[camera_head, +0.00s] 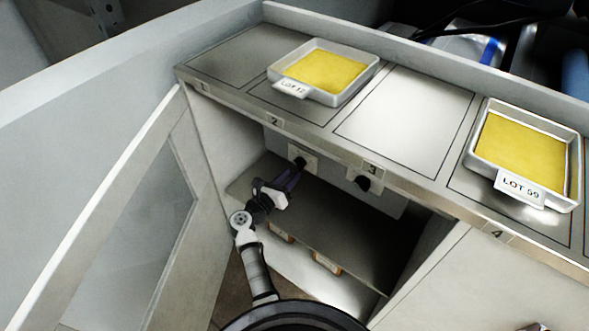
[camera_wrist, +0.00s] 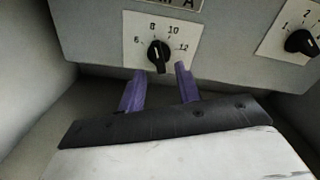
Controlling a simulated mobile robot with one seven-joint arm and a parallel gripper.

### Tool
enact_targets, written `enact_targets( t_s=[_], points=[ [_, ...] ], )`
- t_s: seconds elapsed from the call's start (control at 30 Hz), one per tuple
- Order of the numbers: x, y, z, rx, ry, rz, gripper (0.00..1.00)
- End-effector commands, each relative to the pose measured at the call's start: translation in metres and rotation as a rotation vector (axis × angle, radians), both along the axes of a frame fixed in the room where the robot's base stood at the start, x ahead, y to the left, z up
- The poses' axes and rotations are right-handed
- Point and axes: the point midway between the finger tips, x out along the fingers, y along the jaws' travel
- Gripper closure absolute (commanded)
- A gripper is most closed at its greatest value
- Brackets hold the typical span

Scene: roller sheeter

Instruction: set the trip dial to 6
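A black dial knob (camera_wrist: 159,54) sits on a white plate marked 6, 8, 10 and 12 in the wrist view. Its light pointer line seems to point up, between 8 and 10, but this is hard to read. The same dial (camera_head: 299,161) shows small in the head view, on the panel inside the open cabinet. My gripper (camera_wrist: 159,69) has its two purple fingers spread, with nothing between them. The fingertips are just below the knob in the wrist view, on either side of it; contact cannot be told. My gripper also shows in the head view (camera_head: 292,179).
A second black dial (camera_wrist: 301,41) is to the right, with marks from 1 up; the head view shows it too (camera_head: 363,183). A shelf (camera_head: 335,225) lies under the panel. An open door (camera_head: 125,215) stands left. Trays with yellow contents (camera_head: 326,72) (camera_head: 522,150) sit on the counter.

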Motion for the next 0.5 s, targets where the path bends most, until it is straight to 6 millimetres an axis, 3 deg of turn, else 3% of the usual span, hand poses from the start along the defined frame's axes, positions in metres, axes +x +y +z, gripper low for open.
enact_targets(
  t_s=[0.2,0.5],
  points=[
    [0.022,-0.016,0.000,0.000,0.000,0.000,0.66],
    [0.027,-0.020,0.000,0.000,0.000,0.001,0.66]
  ],
)
